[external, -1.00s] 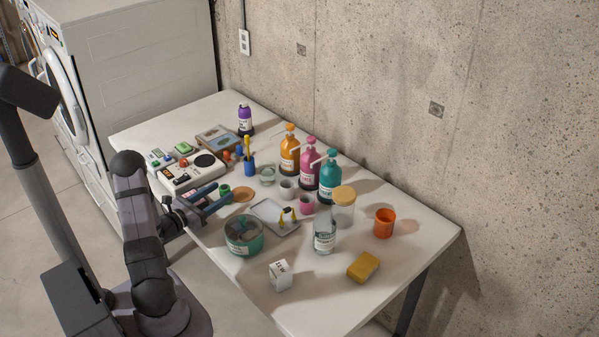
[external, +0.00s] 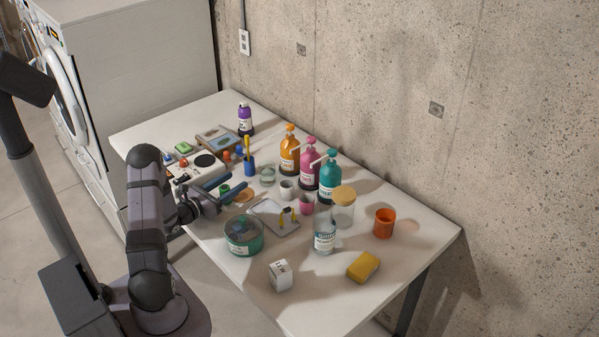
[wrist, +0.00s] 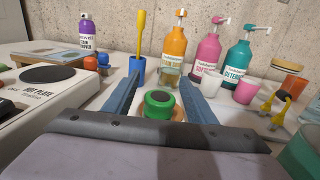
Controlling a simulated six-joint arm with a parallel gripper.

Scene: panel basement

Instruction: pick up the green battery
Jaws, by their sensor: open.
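The green battery (wrist: 158,103) is a short green cylinder with a dark centre on its end, and it shows in the wrist view between my two blue fingers. In the external view the green battery (external: 225,188) is small and partly framed by the fingers. My gripper (wrist: 160,86) is open, with one finger on each side of the battery; I cannot tell whether either finger touches it. In the external view my gripper (external: 236,181) is low over the table's left part. The battery's lower part is hidden in the wrist view.
A hot plate (wrist: 38,85) stands left of my gripper. A blue cup (wrist: 138,70) with a yellow tool and the orange bottle (wrist: 174,55) stand beyond the fingers. A tray (external: 273,220) and a green tub (external: 243,237) lie to the right.

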